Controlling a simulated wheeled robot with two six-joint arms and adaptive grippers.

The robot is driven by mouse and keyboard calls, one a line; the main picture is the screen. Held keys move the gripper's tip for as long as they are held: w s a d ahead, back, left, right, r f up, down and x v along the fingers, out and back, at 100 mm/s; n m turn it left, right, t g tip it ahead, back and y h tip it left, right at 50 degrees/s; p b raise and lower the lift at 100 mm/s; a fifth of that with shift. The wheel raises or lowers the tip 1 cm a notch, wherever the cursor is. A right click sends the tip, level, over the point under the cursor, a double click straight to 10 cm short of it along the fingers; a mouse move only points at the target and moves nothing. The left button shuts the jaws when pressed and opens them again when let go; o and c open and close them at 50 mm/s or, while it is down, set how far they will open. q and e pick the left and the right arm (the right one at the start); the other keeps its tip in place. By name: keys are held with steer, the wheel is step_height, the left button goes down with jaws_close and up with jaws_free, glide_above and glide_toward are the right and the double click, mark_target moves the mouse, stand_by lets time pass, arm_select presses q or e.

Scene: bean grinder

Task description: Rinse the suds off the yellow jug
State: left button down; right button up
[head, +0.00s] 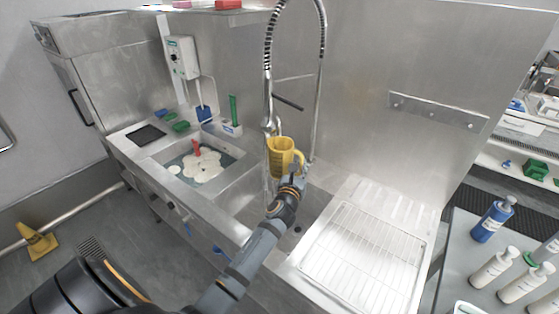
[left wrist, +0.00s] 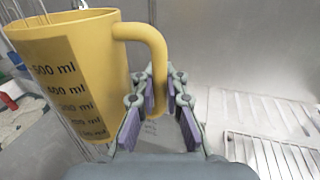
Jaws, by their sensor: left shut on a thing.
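The yellow jug (head: 280,157) is held upright in the head view, above the right-hand sink basin and beneath the tall spring-hose faucet (head: 268,95). In the left wrist view the jug (left wrist: 110,40) fills the left side, with its dark volume marks facing me and its handle to the right. My left gripper (head: 294,178) is shut on the jug's handle, and its fingers (left wrist: 160,105) show on both sides of the handle. I cannot make out suds on the jug. Whether water is running is unclear. My right gripper is not in view.
The left basin (head: 240,165) holds foamy water and a red-handled tool (head: 196,147). A wire rack (head: 360,255) lies on the drainboard at right. Green and blue items stand along the back ledge. Several bottles (head: 493,220) stand on the table at far right.

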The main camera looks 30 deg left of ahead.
arm_select(q)
steer(key=d+p+v, duration=0.1)
steer(key=v, duration=0.7)
steer(key=shift+w, duration=0.15)
stand_by(0.4)
steer(key=shift+p, duration=0.3)
stand_by(0.8)
steer(key=s+d+r+p, duration=0.2)
steer(key=s+r+p, duration=0.2)
steer(key=shift+s, duration=0.35)
stand_by(0.4)
